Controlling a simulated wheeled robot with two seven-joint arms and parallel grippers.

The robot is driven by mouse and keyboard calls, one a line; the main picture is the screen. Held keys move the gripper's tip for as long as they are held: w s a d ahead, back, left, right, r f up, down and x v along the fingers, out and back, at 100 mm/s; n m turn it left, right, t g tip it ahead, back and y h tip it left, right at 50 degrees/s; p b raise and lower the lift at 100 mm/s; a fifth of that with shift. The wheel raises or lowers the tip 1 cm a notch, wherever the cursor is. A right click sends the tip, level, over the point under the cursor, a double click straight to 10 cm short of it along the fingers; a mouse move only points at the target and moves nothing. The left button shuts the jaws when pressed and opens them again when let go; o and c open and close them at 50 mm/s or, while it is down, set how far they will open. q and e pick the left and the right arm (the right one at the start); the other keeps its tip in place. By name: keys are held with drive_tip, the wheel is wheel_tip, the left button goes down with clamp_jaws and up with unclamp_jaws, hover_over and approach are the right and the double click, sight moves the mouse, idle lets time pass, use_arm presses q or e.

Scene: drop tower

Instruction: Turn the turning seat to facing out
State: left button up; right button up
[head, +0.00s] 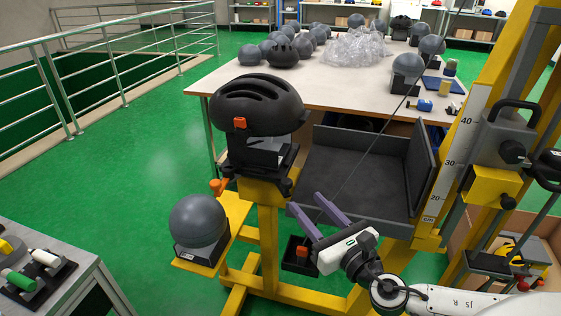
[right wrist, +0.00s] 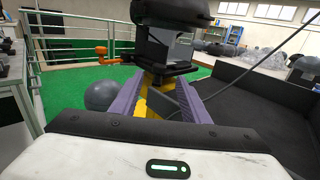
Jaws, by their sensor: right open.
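The turning seat (head: 262,158) is a dark block on top of a yellow post. A black helmet (head: 258,102) with an orange clip sits on it. An orange-tipped lever (head: 215,187) sticks out at its left side; in the right wrist view the lever (right wrist: 101,49) also points left. My right gripper (head: 305,202), with purple fingers, is open and empty, to the right of and below the seat, apart from it. In the right wrist view the seat (right wrist: 165,72) and yellow post appear beyond the open fingers (right wrist: 162,98). My left gripper is out of view.
A dark-lined tray (head: 350,182) stands right of the seat, beside the yellow tower frame (head: 455,150). A grey ball (head: 198,220) rests on a yellow arm at lower left. A table (head: 230,100) with balls stands behind. Green floor at left is free.

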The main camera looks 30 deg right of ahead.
sight(290, 186)
drive_tip(key=w, duration=1.1)
drive_tip(key=shift+d+f+p, duration=0.25)
drive_tip(key=shift+d+p, duration=0.1)
drive_tip(key=shift+d, duration=0.05)
clamp_jaws()
